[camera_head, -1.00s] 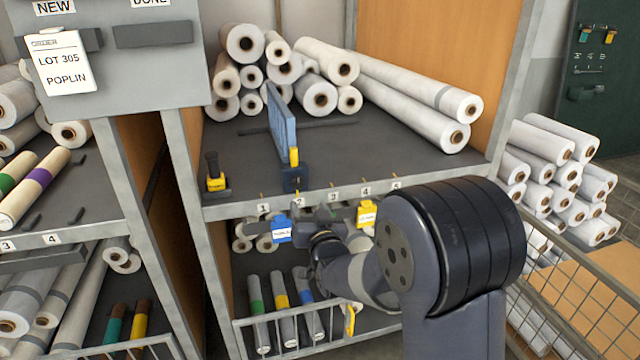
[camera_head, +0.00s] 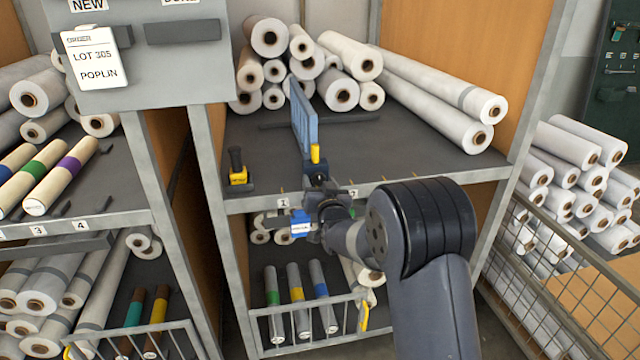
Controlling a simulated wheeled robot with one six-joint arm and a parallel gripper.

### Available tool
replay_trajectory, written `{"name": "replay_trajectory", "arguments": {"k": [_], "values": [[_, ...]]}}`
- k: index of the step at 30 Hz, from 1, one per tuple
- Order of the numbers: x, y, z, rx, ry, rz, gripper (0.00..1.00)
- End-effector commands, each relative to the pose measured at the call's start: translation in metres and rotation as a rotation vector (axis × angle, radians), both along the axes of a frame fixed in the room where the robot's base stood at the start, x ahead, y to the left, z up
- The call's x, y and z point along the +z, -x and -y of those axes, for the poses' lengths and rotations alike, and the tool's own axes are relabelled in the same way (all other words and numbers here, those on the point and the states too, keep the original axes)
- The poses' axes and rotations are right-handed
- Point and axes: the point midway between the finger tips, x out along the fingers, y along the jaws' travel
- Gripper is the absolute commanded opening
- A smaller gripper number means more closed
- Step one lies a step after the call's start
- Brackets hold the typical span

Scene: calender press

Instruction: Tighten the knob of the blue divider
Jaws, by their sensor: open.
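The blue divider (camera_head: 303,118) stands upright on the dark upper shelf (camera_head: 400,150), running back from the front edge. Its yellow knob (camera_head: 315,154) sits upright at the divider's front end. My gripper (camera_head: 317,177) is open just below and in front of the knob, at the shelf's front edge. It hides the knob's base; whether the fingers touch the knob I cannot tell. My arm reaches in from the lower right and covers part of the shelf edge and its number labels.
A yellow-and-black clamp (camera_head: 237,168) stands left of the divider. White rolls (camera_head: 335,90) are stacked behind, and long rolls (camera_head: 440,95) lie at right. A blue tag (camera_head: 300,226) hangs below the shelf edge. A wire cart (camera_head: 560,270) stands at right.

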Motion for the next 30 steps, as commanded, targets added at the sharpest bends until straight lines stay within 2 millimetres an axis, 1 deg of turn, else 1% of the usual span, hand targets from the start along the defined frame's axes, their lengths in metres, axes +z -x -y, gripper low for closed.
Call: {"name": "replay_trajectory", "arguments": {"k": [5,21,30], "values": [[-0.0002,0.0001,0.0,0.0,0.0,0.0,0.55],[-0.0002,0.0003,-0.0001,0.0,0.0,-0.001,0.11],[-0.003,0.0004,-0.0002,0.0,-0.037,-0.011,0.11]]}}
